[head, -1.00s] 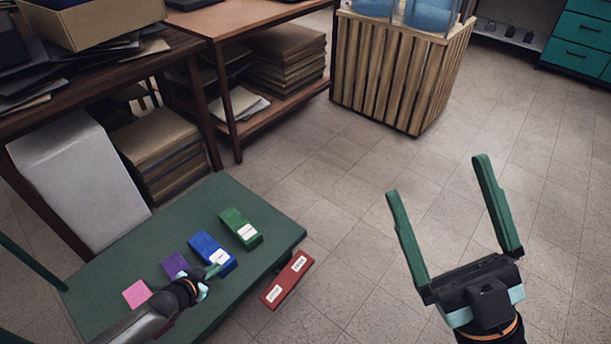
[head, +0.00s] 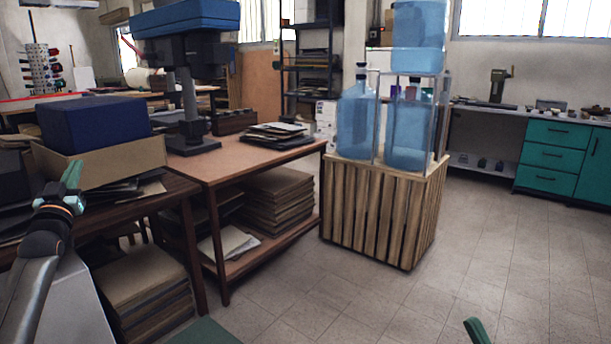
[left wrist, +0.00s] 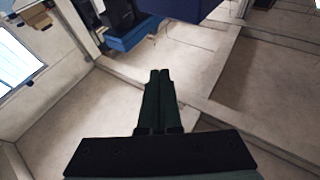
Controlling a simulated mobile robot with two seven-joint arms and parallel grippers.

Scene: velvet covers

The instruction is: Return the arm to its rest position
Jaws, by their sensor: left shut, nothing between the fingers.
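My left gripper (head: 74,174) is raised at the left of the head view, in front of the dark table and the cardboard box. Its short green fingers are together and hold nothing. In the left wrist view the two dark fingers (left wrist: 159,73) lie side by side, with pale floor or wall beyond them. Of my right gripper, only one green fingertip (head: 476,331) shows at the bottom edge of the head view; no second finger stands beside it.
A cardboard box (head: 105,163) with a blue box (head: 95,125) in it stands close to my left gripper. A green table corner (head: 205,333) shows at the bottom. A slatted crate (head: 380,212) carries blue water bottles. The floor to the right is clear.

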